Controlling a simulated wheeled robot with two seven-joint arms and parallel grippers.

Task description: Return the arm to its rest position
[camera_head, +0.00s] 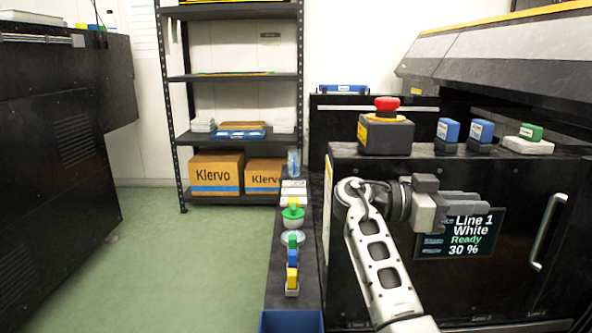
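My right arm (380,265) rises from the bottom edge, bends at the top and points its grey gripper (472,205) to the right. The gripper hangs in front of the black machine (345,240) and covers the upper left part of its display (465,240). The fingers show nearly side-on, so their gap cannot be made out. No object shows in the gripper. My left arm and gripper are out of view.
A narrow dark ledge (275,285) left of my arm holds several small bottles and containers. A blue bin (291,321) sits at its near end. A red stop button (387,103) and coloured-capped bottles stand on the machine. Green floor (185,265) is clear at left.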

